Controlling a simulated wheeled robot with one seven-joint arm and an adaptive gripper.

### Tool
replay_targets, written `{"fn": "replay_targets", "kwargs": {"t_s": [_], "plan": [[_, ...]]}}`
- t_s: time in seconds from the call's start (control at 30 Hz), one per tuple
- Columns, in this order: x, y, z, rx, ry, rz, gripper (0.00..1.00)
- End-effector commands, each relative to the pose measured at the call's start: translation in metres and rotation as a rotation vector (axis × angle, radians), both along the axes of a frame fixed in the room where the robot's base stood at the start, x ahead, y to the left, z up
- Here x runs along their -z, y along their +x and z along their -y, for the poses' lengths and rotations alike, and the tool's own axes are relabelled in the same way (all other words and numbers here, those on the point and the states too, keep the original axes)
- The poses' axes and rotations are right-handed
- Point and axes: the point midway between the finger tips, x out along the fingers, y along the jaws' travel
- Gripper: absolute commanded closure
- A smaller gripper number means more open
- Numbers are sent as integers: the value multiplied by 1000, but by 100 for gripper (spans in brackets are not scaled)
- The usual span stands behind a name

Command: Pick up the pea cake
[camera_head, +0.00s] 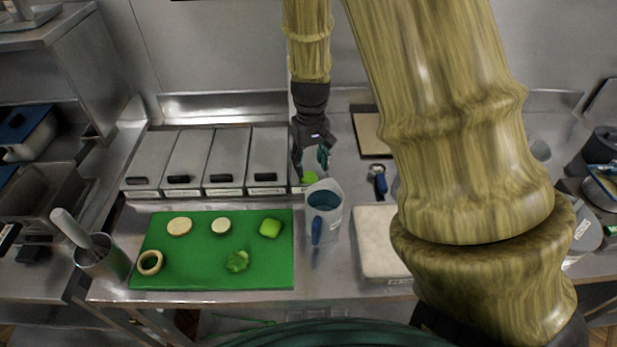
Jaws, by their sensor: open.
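My gripper (311,160) points down at the back of the counter, behind the jug and just right of the lidded containers. It is open. A small green piece (309,178) shows right below the fingers, partly hidden by them and the jug; it may be the pea cake. I cannot tell whether the fingers touch it. Another smooth green piece (270,228) lies at the right back of the green board (200,275), and a rougher green piece (237,261) lies in front of it. I cannot tell for certain which green piece is the pea cake.
A clear jug (323,212) with a blue handle stands close in front of my gripper. Lidded steel containers (208,155) line the left. Pale slices (179,227) and a ring (150,262) lie on the board. A pale slab (378,240) is right of the jug.

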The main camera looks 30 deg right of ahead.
Motion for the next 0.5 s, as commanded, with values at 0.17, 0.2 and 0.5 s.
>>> {"fn": "replay_targets", "kwargs": {"t_s": [0.17, 0.2, 0.5], "plan": [[7, 0, 0, -1, 0, 0, 50], [8, 0, 0, -1, 0, 0, 50], [27, 4, 0, -1, 0, -1, 50]]}}
